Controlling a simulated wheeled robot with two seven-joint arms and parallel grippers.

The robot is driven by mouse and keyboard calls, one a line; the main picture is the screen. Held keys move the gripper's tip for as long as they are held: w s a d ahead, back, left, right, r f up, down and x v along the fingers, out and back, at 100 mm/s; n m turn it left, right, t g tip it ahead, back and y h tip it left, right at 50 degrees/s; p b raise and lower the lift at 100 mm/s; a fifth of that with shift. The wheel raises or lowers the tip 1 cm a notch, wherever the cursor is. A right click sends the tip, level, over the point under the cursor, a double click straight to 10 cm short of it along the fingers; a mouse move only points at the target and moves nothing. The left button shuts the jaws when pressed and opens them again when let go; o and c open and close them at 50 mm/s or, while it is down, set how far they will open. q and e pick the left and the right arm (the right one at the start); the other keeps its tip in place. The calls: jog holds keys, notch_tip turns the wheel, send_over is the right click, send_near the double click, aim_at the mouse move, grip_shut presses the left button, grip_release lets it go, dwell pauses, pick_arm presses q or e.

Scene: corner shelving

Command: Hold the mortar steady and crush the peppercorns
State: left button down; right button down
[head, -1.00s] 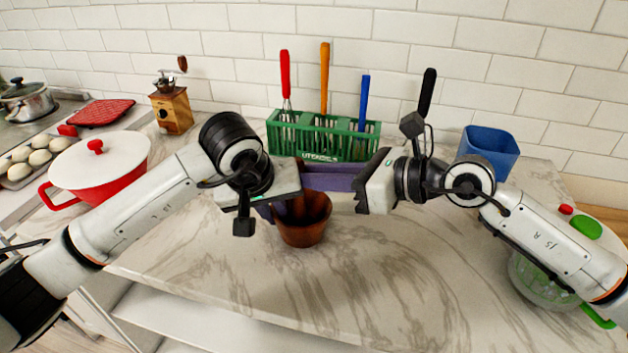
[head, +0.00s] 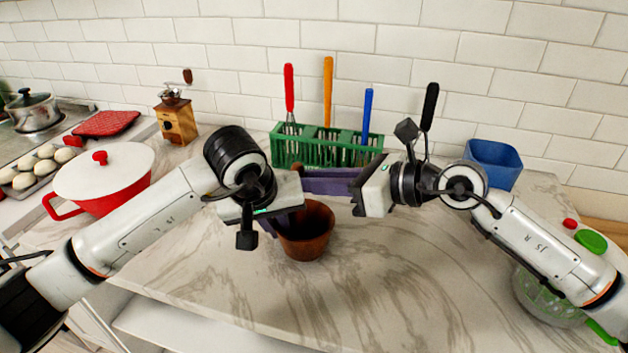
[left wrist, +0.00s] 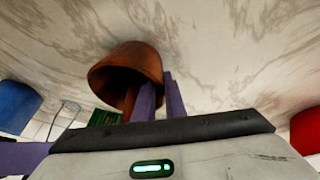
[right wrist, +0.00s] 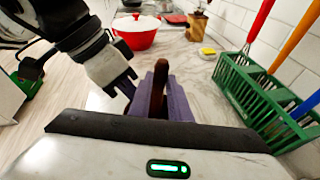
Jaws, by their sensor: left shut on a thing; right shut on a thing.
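The brown mortar (head: 312,240) stands upright on the marble counter. My left gripper (head: 284,222) is shut on the left side of its rim, with the purple fingers also showing at the mortar (left wrist: 125,66) in the left wrist view. My right gripper (head: 305,180) is above and behind the mortar, shut on the brown pestle (right wrist: 158,88), which stands about upright between its purple fingers in the right wrist view. In the head view, my left gripper hides most of the pestle (head: 298,169). The peppercorns cannot be seen.
A green utensil holder (head: 285,150) stands close behind my right gripper. A blue container (head: 492,165) is at the back right, a red pot (head: 105,195) at the left, and a wooden grinder (head: 177,120) behind the pot. The counter in front of the mortar is clear.

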jog(key=shift+f, duration=0.1)
jog(key=shift+f, duration=0.45)
jog(key=shift+a, duration=0.1)
jog(key=shift+r, duration=0.4)
jog(key=shift+w+d+r, duration=0.15)
jog(key=shift+d+r, duration=0.05)
jog(key=shift+d, duration=0.3)
jog(key=shift+w+d+r, duration=0.15)
jog(key=shift+d, duration=0.35)
jog(key=shift+f, duration=0.1)
jog(key=shift+f, duration=1.4)
